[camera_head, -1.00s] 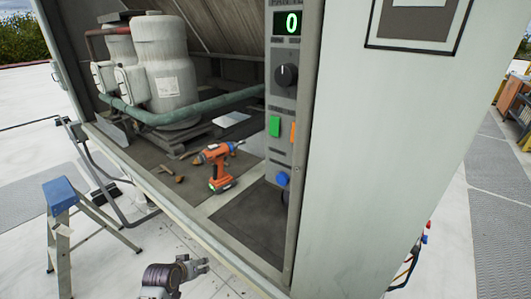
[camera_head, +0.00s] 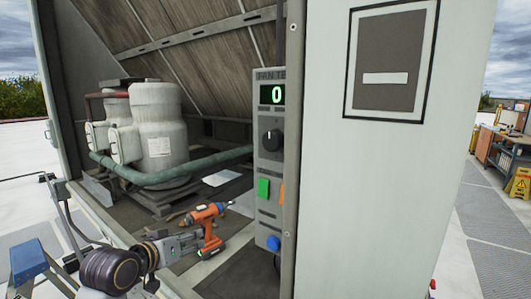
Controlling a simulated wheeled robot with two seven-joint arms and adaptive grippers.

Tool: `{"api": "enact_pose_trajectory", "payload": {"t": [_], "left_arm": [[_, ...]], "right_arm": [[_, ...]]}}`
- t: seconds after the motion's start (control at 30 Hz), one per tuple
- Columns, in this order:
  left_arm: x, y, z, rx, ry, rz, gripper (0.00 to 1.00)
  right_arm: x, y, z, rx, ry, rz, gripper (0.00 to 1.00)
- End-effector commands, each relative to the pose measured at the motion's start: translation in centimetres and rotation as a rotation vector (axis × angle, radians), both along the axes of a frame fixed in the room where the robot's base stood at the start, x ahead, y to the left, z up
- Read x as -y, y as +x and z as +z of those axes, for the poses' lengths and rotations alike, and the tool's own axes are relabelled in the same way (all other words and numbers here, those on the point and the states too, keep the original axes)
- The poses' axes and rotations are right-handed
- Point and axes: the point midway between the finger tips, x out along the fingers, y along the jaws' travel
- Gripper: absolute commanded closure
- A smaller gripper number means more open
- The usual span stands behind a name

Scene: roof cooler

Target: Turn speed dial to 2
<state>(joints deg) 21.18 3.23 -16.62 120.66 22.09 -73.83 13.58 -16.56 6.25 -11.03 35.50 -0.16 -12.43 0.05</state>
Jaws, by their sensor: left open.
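The speed dial (camera_head: 271,140) is a round black knob on the grey control panel (camera_head: 268,216), below a display (camera_head: 271,95) that reads a green 0. The panel sits just inside the cooler's opening, left of the pale corner post. My left gripper (camera_head: 201,240) is open and empty in the head view, low and to the left of the panel, well apart from the dial. Its tips overlap the orange drill in the picture. My right gripper is not in view.
Below the dial are a green button (camera_head: 263,188), a partly hidden orange one (camera_head: 281,192) and a blue knob (camera_head: 273,243). White compressors (camera_head: 157,125) stand behind, and a blue-topped stepladder (camera_head: 24,264) is at lower left.

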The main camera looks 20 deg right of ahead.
Motion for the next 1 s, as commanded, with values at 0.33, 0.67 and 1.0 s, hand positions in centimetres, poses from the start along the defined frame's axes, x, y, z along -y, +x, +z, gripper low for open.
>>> {"api": "enact_pose_trajectory", "payload": {"t": [0.33,0.67,1.0], "left_arm": [[3.1,-5.2,13.7,0.186,-0.057,-0.117,0.55],[5.2,-13.2,23.2,0.353,-0.069,-0.241,0.55],[6.6,-22.0,28.9,0.504,-0.047,-0.355,0.55]], "right_arm": [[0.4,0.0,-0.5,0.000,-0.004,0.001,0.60],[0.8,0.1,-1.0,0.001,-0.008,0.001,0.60],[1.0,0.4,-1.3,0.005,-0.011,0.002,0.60]]}}
